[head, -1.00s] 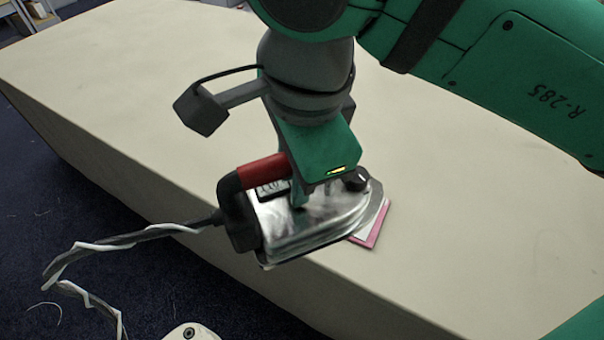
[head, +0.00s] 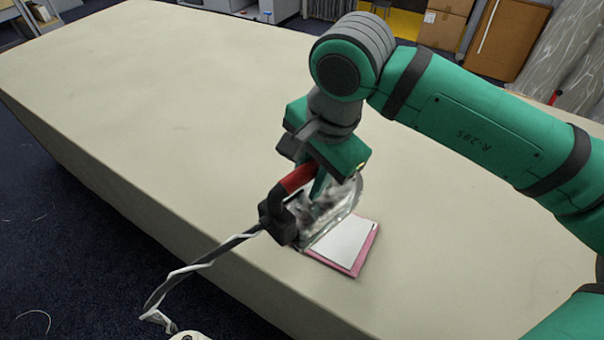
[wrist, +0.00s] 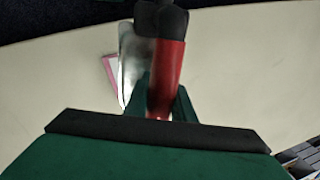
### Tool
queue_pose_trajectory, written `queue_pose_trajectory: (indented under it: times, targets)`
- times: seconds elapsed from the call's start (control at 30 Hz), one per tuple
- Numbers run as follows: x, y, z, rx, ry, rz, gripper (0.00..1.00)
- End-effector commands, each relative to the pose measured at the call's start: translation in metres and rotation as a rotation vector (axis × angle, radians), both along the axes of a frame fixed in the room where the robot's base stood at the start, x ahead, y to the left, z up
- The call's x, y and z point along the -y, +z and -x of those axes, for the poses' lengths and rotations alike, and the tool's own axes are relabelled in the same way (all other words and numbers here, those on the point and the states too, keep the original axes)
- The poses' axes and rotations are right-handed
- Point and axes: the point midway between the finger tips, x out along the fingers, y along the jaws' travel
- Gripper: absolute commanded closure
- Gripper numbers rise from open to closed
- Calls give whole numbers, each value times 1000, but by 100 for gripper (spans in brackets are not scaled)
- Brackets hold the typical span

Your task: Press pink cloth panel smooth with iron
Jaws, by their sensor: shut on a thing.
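The iron (head: 335,207) has a shiny metal body, a red handle and a black rear with a cord. My gripper (head: 318,182) is shut on the iron's red handle, which also shows in the wrist view (wrist: 168,75). The iron is tilted and stands over the far left part of the pink cloth panel (head: 351,269). Whether its soleplate touches the panel I cannot tell. The panel lies near the table's front edge, with a white sheet-like area (head: 342,240) inside its pink border. Part of the panel is hidden behind the iron; a sliver shows in the wrist view (wrist: 107,68).
The long table (head: 150,120) has a plain beige cloth and is clear around the panel. The iron's cord (head: 200,264) hangs over the front edge toward the dark floor. Cardboard boxes (head: 443,26) stand beyond the table's far side.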

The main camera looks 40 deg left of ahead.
Motion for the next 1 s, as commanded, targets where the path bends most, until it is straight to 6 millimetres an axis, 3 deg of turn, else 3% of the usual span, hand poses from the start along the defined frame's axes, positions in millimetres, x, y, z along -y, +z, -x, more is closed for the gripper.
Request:
queue_pose_trajectory:
  times: [0.2, 0.4, 1.0]
  targets:
    - [-16, -62, -24, 9, 182, 1, 100]
    - [-24, -98, -33, 23, 296, 2, 100]
    - [-24, -146, -37, 28, 335, 3, 100]
